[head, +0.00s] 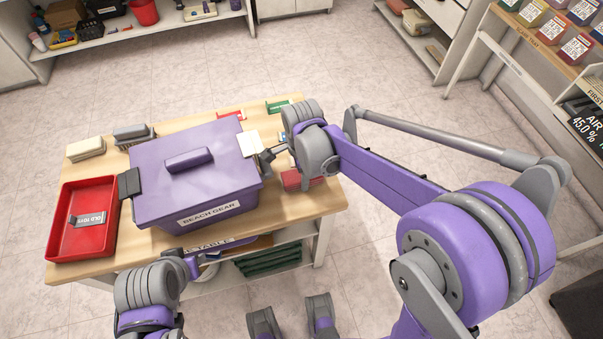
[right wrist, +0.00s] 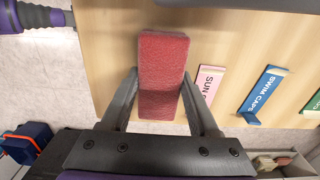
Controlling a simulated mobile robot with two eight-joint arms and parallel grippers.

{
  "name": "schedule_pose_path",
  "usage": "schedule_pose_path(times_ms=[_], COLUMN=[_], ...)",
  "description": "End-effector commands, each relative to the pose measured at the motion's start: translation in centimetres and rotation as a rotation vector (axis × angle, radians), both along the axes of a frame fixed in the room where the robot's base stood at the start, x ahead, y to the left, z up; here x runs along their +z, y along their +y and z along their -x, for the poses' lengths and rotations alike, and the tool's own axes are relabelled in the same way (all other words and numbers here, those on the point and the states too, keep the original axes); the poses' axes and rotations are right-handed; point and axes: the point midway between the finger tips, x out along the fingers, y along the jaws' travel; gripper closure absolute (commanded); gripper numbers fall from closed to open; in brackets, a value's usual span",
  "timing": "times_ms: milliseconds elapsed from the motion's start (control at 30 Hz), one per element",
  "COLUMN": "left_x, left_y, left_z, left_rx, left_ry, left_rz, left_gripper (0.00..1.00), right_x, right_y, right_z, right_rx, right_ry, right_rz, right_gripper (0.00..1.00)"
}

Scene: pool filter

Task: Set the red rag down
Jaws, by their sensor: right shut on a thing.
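The red rag (right wrist: 162,75) is a thick, folded block between the two fingers of my right gripper (right wrist: 162,92), which is shut on it. In the head view the red rag (head: 292,180) shows at the right side of the wooden table (head: 318,200), partly hidden by my right arm. I cannot tell whether it touches the tabletop. My left arm comes in low on the left, and its gripper end (head: 192,266) is in front of the table's front edge. Its fingers are not clear.
A purple lidded box labelled BEACH GEAR (head: 205,172) fills the table's middle. A red tray (head: 70,245) lies at left. Pale (head: 85,150) and grey (head: 132,134) blocks stand behind it. Pink (right wrist: 207,88) and blue (right wrist: 262,95) label holders lie beside the rag, with bare wood between them.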

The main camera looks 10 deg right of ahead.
Motion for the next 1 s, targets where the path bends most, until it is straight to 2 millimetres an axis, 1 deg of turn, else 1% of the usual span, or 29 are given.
schedule_pose_path(times_ms=[133, 267, 300, 433, 767, 867, 967, 1000], left_x=[0.0, -0.3, -0.3, -0.2, 0.0, 0.2, 0.4, 0.5], left_y=[0.0, 0.0, 0.0, 0.0, 0.0, 0.0, 0.0, 0.0], left_z=[0.0, 0.0, 0.0, 0.0, 0.0, 0.0, -0.1, -0.1], left_rx=[0.0, 0.0, 0.0, 0.0, 0.0, 0.0, 0.0, 0.0], left_ry=[0.0, 0.001, 0.001, 0.001, 0.0, -0.001, -0.001, -0.002], left_rz=[0.0, 0.0, 0.0, 0.0, 0.0, 0.0, 0.0, 0.0], left_gripper=[0.65, 0.65, 0.65, 0.65, 0.65, 0.65, 0.65, 0.65], right_x=[0.0, -0.4, -0.3, -0.2, 0.0, 1.0, 2.7, 3.6], right_y=[0.0, 0.0, 0.0, 0.0, 0.0, 0.0, 0.0, 0.0], right_z=[0.0, 0.0, 0.0, 0.0, 0.0, 0.0, 0.0, 0.0], right_rx=[0.0, 0.0, 0.0, 0.0, 0.0, 0.0, 0.0, 0.0], right_ry=[0.0, 0.0, 0.0, 0.0, 0.0, 0.0, 0.0, 0.0], right_rz=[0.0, 0.0, 0.0, 0.0, 0.0, 0.0, 0.0, 0.0], right_gripper=[0.83, 0.83, 0.32, 0.09, 0.09, 0.09, 0.09, 0.09])
